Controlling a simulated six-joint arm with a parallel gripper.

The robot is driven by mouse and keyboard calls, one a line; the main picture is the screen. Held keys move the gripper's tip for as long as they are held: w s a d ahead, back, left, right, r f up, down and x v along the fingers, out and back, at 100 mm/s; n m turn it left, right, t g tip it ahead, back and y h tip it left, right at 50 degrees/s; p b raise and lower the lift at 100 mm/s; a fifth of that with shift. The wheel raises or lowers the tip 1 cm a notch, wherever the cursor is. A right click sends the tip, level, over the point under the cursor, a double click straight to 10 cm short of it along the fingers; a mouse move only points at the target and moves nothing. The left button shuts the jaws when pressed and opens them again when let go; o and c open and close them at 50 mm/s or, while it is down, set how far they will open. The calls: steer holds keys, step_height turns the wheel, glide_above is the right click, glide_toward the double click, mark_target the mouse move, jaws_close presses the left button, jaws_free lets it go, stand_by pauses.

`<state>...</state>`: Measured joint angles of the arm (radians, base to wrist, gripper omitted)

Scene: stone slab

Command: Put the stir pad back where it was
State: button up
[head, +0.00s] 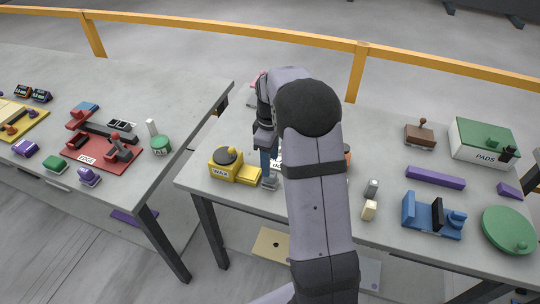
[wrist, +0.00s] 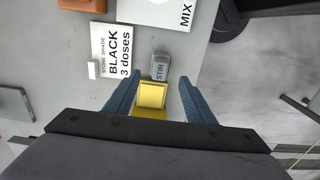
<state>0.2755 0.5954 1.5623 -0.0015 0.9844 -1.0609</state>
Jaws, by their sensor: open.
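A small grey block marked STIR (wrist: 160,66), which I take for the stir pad, lies on the slab top in the wrist view. It sits just beyond my fingertips, roughly centred between them. In the head view a grey piece (head: 269,184), probably the same one, lies at the right end of the yellow WAX unit (head: 222,173). My gripper (wrist: 160,78) is open, with its blue fingers apart and nothing held. A yellow block (wrist: 152,95) shows between the fingers, close to the STIR piece; whether they touch is unclear. In the head view my gripper (head: 267,163) is partly hidden by my arm.
A card reading BLACK 3 doses (wrist: 116,52) and a MIX card (wrist: 182,12) lie close by. A blue fixture (head: 431,218), purple bar (head: 435,177) and PADS box (head: 484,140) stand to the right.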

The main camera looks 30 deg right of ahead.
steer(key=shift+r+b, duration=0.3)
steer(key=shift+r, duration=1.35)
steer(key=shift+s+a, duration=0.25)
steer(key=shift+a, duration=0.05)
steer(key=s+a+f+m, duration=0.1)
steer(key=s+a+m, duration=0.3)
steer(key=s, duration=0.7)
steer(key=s+a+f+m, duration=0.2)
steer(key=s+a+m, duration=0.3)
steer(key=s+a, duration=0.3)
steer(key=shift+s+f, duration=0.3)
steer(key=shift+s, duration=1.4)
